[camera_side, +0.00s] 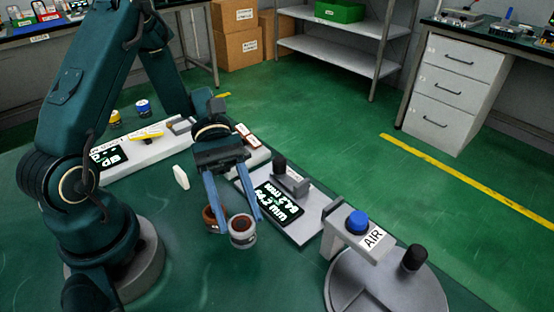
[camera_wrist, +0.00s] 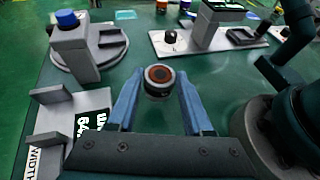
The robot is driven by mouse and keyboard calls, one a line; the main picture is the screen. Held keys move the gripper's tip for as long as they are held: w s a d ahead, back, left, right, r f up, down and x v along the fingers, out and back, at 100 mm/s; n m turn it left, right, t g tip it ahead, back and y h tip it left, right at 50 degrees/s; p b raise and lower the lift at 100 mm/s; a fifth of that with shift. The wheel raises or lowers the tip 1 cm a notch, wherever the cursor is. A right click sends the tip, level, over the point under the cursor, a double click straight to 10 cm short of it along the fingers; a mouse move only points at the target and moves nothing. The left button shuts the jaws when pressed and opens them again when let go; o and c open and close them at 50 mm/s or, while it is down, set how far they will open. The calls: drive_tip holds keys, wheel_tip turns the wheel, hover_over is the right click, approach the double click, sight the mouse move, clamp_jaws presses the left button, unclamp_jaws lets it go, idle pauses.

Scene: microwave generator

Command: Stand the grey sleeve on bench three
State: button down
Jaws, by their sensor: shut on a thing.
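The grey sleeve (camera_side: 242,232), a short round ring with a reddish-brown inside, is between the blue fingers of my gripper (camera_side: 235,218). In the wrist view the sleeve (camera_wrist: 158,83) sits upright between the fingertips of my gripper (camera_wrist: 158,88), which is shut on it. A brown round part (camera_side: 210,218) shows beside the left finger in the side view, partly hidden by it. I cannot tell which station is bench three. The gap between the sleeve and the green table (camera_side: 200,275) is hard to judge.
A grey gauge plate with a lit display (camera_side: 280,206) lies right of my gripper. A round stand with a blue button and AIR label (camera_side: 372,238) is at the right. A long white station (camera_side: 150,152) is behind on the left. A white tab (camera_side: 181,177) stands nearby.

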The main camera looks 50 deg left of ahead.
sight(244, 233)
drive_tip(key=shift+d+f, duration=0.45)
drive_tip(key=shift+d, duration=0.25)
drive_tip(key=shift+f, duration=2)
drive_tip(key=shift+c, duration=1.5)
unclamp_jaws()
drive_tip(key=shift+f, duration=0.1)
